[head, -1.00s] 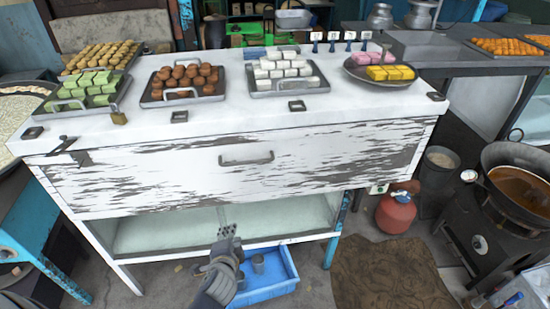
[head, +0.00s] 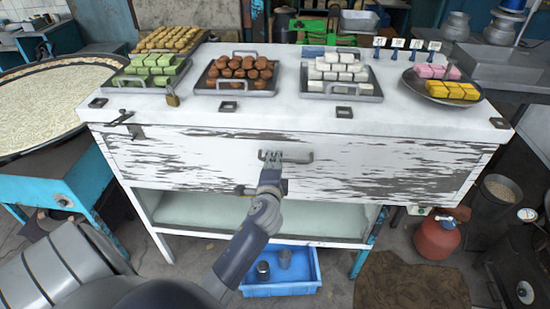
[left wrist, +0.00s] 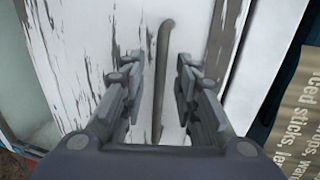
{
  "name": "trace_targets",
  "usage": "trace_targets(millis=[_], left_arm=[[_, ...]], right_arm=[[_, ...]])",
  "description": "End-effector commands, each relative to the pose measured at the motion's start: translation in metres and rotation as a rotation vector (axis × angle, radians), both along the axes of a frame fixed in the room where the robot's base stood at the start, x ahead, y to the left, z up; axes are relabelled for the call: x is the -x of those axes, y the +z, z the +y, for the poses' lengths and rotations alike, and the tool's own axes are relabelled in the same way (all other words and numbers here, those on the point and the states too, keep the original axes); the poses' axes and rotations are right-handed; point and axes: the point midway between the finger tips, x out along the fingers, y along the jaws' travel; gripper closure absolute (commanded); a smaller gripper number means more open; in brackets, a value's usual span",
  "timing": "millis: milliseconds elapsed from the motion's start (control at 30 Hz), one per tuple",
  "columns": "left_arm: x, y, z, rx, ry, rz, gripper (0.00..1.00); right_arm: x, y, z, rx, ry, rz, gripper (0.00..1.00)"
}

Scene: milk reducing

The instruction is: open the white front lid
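The white front lid (head: 210,160) is the worn white panel on the front of the cart, with peeling paint, and it hangs closed. Its grey bar handle (head: 300,160) is at the middle near the top edge. My left gripper (head: 271,157) is at the handle, covering its left part in the head view. In the left wrist view, the handle (left wrist: 162,60) runs between the two spread fingers of the gripper (left wrist: 155,80), with a gap on each side. My right gripper is not in view.
Trays of sweets, including brown balls (head: 240,70) and white blocks (head: 333,68), stand on the white top. An open shelf (head: 210,208) lies under the lid. A blue bin (head: 300,282) and a red gas cylinder (head: 437,238) stand on the floor.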

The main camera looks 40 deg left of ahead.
Motion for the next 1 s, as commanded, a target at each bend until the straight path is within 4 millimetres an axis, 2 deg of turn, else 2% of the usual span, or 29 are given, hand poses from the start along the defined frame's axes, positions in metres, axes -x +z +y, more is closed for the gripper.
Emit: trace_targets(millis=[200,533,567,667,1000], left_arm=[[-0.015,-0.003,0.009,-0.001,-0.001,0.000,0.71],[-0.017,-0.005,0.010,-0.001,-0.001,0.000,0.71],[-0.017,-0.005,0.010,-0.001,-0.001,0.000,0.76],[-0.017,-0.005,0.010,-0.001,-0.001,0.000,0.98],[-0.018,-0.007,0.010,-0.001,-0.001,-0.003,1.00]], right_arm=[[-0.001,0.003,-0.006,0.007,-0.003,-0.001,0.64],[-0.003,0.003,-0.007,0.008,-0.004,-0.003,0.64],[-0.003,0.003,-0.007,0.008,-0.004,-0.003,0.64],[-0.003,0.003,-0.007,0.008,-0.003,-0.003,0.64],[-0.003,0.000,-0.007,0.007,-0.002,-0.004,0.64]])
